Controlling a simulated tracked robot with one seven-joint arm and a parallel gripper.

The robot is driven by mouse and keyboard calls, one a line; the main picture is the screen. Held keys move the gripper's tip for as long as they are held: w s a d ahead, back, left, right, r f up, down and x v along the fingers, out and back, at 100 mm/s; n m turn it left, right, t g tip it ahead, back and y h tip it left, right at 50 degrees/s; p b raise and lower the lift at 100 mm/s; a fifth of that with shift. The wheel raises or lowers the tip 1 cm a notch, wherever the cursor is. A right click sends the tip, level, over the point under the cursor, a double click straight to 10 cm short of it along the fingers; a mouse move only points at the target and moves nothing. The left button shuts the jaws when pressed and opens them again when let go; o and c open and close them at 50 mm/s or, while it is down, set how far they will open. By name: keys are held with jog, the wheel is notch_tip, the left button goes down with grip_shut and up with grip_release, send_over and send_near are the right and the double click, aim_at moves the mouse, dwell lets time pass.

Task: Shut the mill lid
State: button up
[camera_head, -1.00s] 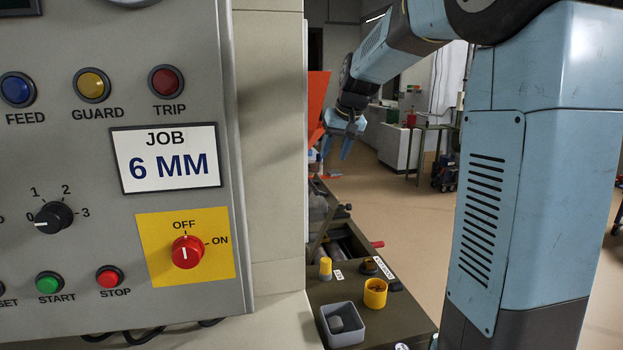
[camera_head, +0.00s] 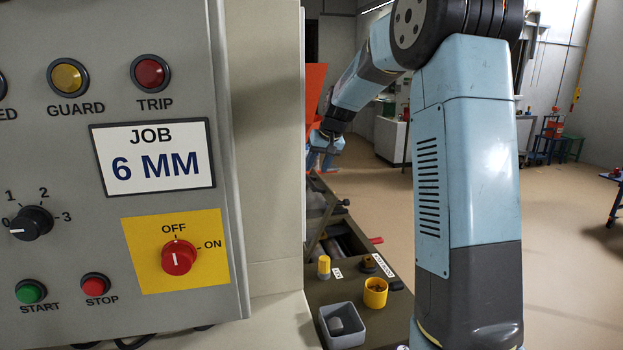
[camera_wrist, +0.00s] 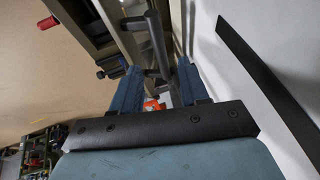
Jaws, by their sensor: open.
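My gripper (camera_head: 326,145) is at the far end of my outstretched arm, beside an orange panel, partly hidden behind the grey cabinet. In the wrist view its two blue fingers (camera_wrist: 158,88) are apart. A dark grey bar (camera_wrist: 157,45) shows beyond and between the fingertips; I cannot tell whether they touch it. The orange panel (camera_head: 314,95) shows only as a strip past the cabinet edge. I cannot tell whether it is the mill lid or another part of the mill. No lid is clearly identifiable.
The grey control cabinet (camera_head: 237,200) fills the left, its red switch (camera_head: 179,257) pointing to OFF. A bench with a yellow cup (camera_head: 375,292), a grey bin (camera_head: 325,322) and a yellow-topped knob (camera_head: 324,266) stands right of it. Open floor lies at right.

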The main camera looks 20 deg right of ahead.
aim_at(311, 181)
jog(key=x, duration=0.5)
jog(key=shift+w+f, duration=0.1)
jog(key=shift+f, duration=0.25)
jog(key=shift+c, duration=0.4)
grip_shut()
